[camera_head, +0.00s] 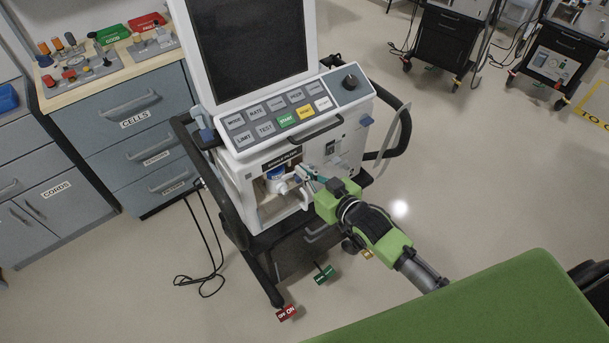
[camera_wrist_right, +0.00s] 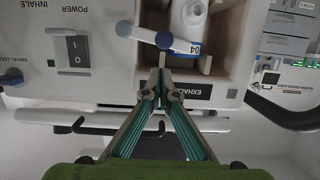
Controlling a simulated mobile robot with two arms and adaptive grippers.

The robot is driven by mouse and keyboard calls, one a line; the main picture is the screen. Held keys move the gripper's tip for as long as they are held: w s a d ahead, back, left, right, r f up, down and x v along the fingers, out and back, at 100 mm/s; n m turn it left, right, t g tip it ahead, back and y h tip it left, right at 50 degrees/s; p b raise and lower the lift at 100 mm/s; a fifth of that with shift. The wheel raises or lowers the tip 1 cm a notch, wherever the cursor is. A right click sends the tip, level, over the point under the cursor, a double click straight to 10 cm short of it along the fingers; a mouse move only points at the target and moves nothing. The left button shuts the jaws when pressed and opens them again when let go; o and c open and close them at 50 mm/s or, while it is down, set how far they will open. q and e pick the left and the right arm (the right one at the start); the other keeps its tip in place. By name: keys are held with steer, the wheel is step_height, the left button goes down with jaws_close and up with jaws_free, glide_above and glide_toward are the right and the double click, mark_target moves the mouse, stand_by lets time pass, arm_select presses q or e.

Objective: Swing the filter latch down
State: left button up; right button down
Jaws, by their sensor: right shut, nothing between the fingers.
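The ventilator's open filter bay (camera_head: 262,212) holds a white filter with a blue band (camera_head: 276,174). In the right wrist view the filter (camera_wrist_right: 187,22) shows its blue band marked 04. The filter latch (camera_wrist_right: 143,34) is a white bar with a blue tip, lying nearly level across the bay's edge in that view. My right gripper (camera_head: 302,172) is at the machine's front, beside the bay. Its fingertips (camera_wrist_right: 160,75) are together and empty, close to the blue tip; I cannot tell whether they touch it. My left gripper is not in view.
A power switch (camera_wrist_right: 77,51) sits on the panel beside the latch. Grey drawers (camera_head: 130,100) stand at the left. Open floor (camera_head: 450,150) lies to the right.

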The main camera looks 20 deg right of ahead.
steer(key=shift+s+f, duration=0.1)
steer(key=shift+f, duration=1)
steer(key=shift+f, duration=0.1)
